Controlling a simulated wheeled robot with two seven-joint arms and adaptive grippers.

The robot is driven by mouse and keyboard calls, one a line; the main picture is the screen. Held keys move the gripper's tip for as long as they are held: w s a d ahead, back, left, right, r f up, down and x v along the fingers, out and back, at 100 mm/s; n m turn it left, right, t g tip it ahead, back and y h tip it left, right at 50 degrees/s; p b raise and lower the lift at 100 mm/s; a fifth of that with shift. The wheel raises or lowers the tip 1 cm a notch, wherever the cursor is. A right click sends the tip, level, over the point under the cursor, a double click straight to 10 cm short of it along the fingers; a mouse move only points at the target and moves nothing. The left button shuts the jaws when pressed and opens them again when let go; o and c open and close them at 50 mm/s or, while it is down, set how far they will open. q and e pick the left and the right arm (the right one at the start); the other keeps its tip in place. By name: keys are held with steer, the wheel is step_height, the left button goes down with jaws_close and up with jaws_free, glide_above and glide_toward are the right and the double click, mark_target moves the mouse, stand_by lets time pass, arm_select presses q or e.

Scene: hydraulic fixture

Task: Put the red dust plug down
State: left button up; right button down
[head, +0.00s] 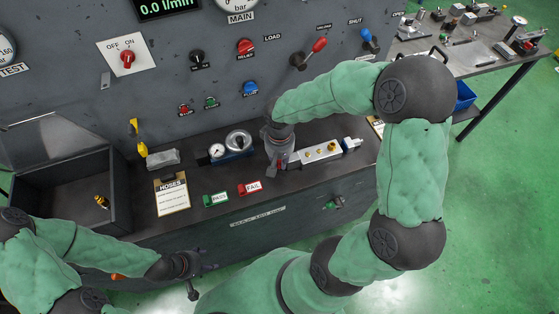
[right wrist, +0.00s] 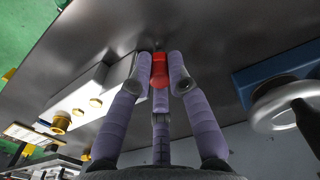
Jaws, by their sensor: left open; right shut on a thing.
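The red dust plug (right wrist: 160,72) shows in the right wrist view, between the fingertips of my right gripper (right wrist: 157,75). The gripper is shut on it, close over the dark bench top (right wrist: 215,38); I cannot tell whether the plug touches the bench. In the head view my right gripper (head: 279,160) is over the bench (head: 180,222), just left of the pale block with brass fittings (head: 320,153), and hides most or all of the plug. My left gripper (head: 193,277) is open and empty in front of the bench, at the bottom of the view.
A blue-based gauge unit (head: 232,147) stands left of my right gripper. The HOSES clipboard (head: 171,194), green PASS tag (head: 215,199) and red FAIL tag (head: 249,188) lie on the bench. An open dark bin (head: 60,190) is at the left. The control panel (head: 190,85) rises behind.

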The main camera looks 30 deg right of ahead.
steer(key=shift+f+b, duration=0.35)
steer(key=c, duration=1.2)
jaws_free()
steer(key=shift+r, duration=0.2)
steer(key=shift+r+p, duration=0.25)
steer(key=shift+p, duration=0.2)
step_height(320, 180, up, 12)
steer(key=p, duration=0.3)
